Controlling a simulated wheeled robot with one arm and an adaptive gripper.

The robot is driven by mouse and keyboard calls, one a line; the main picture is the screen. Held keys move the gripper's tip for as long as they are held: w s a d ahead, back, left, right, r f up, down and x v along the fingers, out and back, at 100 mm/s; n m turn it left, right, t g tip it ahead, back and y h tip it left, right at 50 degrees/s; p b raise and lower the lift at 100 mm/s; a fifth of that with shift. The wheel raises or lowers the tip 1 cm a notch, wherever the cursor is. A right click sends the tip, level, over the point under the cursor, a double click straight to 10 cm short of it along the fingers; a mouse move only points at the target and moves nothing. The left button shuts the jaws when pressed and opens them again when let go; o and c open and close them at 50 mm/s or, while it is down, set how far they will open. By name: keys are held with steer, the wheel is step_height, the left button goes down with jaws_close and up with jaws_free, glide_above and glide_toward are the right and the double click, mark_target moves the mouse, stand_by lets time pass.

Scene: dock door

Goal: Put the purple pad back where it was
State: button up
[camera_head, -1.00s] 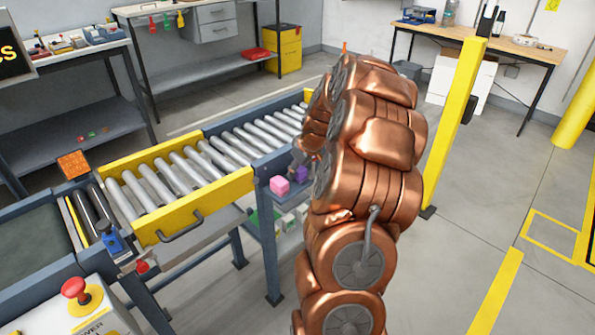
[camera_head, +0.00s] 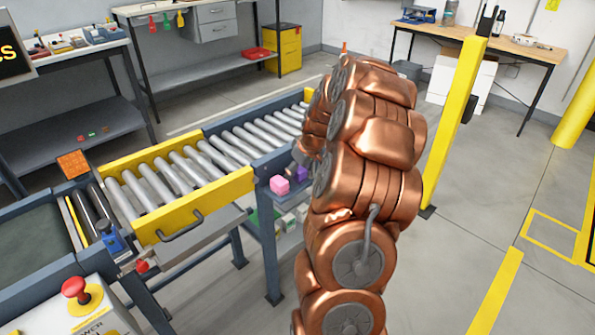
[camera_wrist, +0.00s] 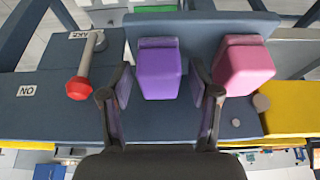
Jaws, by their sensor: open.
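The purple pad (camera_wrist: 158,72) is in the upper middle of the wrist view, against a blue-grey panel (camera_wrist: 60,105). My gripper (camera_wrist: 160,97) is open, with one finger on each side of the pad and a small gap visible on both sides. A pink pad (camera_wrist: 244,66) sits to the right of it, outside my fingers. In the head view the purple pad (camera_head: 300,171) is partly hidden by my arm, beside the pink pad (camera_head: 279,185) at the side of the conveyor. My gripper is mostly hidden there.
A red-knobbed lever (camera_wrist: 80,88) is left of my fingers in the wrist view. The roller conveyor (camera_head: 180,178) has a yellow side gate (camera_head: 195,207) with a handle. A yellow post (camera_head: 455,125) stands right of my arm. Floor at the right is open.

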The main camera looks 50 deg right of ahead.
steer(key=v, duration=1.2)
steer(key=shift+b, duration=0.3)
steer(key=s+a+n+g+y, duration=0.1)
steer(key=s+a+g, duration=0.15)
steer(key=a, duration=1.05)
steer(key=s+a+g+y, duration=0.1)
steer(key=s+a, duration=0.2)
steer(key=a, duration=1)
steer(key=s+a+f+g, duration=0.1)
steer(key=s+a, duration=0.2)
steer(key=s, duration=0.4)
steer(key=s+a+f+g+h, duration=0.1)
steer(key=s+a+f, duration=0.1)
steer(key=s+a, duration=0.2)
steer(key=s+a+f+g+h, duration=0.1)
steer(key=s+a, duration=0.3)
steer(key=s, duration=0.6)
steer(key=shift+s+a+f+m+g, duration=0.2)
steer(key=shift+m+g, duration=0.2)
steer(key=shift+g, duration=0.15)
step_height(320, 180, up, 18)
steer(key=w+t+p, duration=0.1)
steer(key=p, duration=1.5)
steer(key=shift+f, duration=0.2)
